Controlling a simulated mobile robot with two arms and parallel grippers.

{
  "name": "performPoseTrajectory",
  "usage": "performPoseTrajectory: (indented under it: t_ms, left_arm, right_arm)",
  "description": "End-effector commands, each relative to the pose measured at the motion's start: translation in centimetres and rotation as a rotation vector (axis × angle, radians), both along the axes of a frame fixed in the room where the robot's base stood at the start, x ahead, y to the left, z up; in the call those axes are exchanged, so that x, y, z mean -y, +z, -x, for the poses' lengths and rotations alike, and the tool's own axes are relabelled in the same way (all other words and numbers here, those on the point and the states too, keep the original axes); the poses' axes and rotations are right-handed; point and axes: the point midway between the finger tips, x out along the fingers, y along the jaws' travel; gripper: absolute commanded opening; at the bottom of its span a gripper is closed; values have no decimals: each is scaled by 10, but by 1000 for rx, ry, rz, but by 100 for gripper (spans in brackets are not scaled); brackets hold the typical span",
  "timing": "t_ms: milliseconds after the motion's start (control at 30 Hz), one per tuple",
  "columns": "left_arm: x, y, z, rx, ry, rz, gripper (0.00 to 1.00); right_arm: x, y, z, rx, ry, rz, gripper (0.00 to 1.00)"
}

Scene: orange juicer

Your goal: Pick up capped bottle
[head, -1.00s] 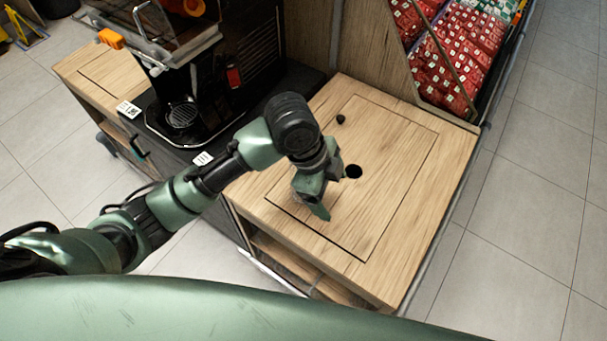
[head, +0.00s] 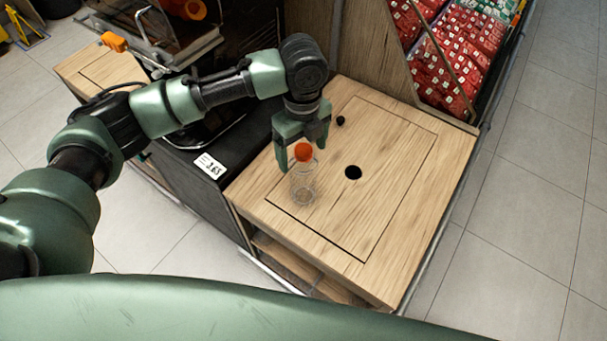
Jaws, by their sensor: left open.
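A clear bottle (head: 303,186) with an orange cap (head: 303,152) stands upright on the wooden counter (head: 400,215), left of the round hole. It looks empty. My left gripper (head: 304,158) is open above and around the capped top, with one finger to the left of the bottle and the other just behind its right side. Whether the fingers touch the bottle cannot be told. My right gripper is not in view.
The wooden counter has a round black hole (head: 353,172) and a small black knob (head: 340,120). The black juicer cabinet (head: 205,185) with a price tag stands on the left. Crates of red packages (head: 440,60) are at the back right. The counter's right side is clear.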

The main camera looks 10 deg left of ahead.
Motion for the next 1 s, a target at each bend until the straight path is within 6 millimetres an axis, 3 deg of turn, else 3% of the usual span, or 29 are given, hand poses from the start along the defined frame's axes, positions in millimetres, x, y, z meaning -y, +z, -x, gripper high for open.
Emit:
performPoseTrajectory:
  t_ms: [200, 433, 733, 1000]
  left_arm:
    - [0, -22, 1, 0, -1, 0, 84]
    - [0, -23, 0, 2, -1, 1, 82]
    - [0, -23, 0, 1, -1, 1, 0]
    - [0, -21, 0, 2, -1, 1, 0]
  right_arm:
    - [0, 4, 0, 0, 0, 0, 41]
    - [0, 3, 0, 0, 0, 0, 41]
    - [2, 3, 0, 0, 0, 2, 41]
    - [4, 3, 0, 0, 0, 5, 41]
